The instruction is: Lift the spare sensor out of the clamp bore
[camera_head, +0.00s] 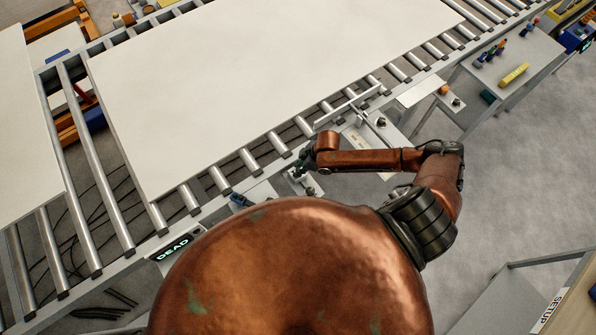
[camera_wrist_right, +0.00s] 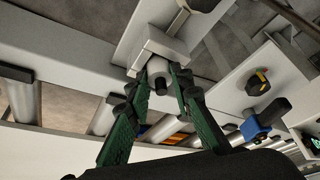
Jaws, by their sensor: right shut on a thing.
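The spare sensor (camera_wrist_right: 159,73), a short grey cylinder with a dark end, shows in the right wrist view between the two green fingers of my right gripper (camera_wrist_right: 162,76). The gripper is shut on it. The pale clamp block (camera_wrist_right: 174,50) is directly behind the sensor. I cannot tell how much of the sensor is inside the bore. In the head view my right gripper (camera_head: 304,167) is small and dark beside the conveyor's near rail, at the end of my copper arm. The sensor is too small to make out there. My left gripper is not in view.
A roller conveyor (camera_head: 251,161) with a large white panel (camera_head: 250,75) runs across the head view.

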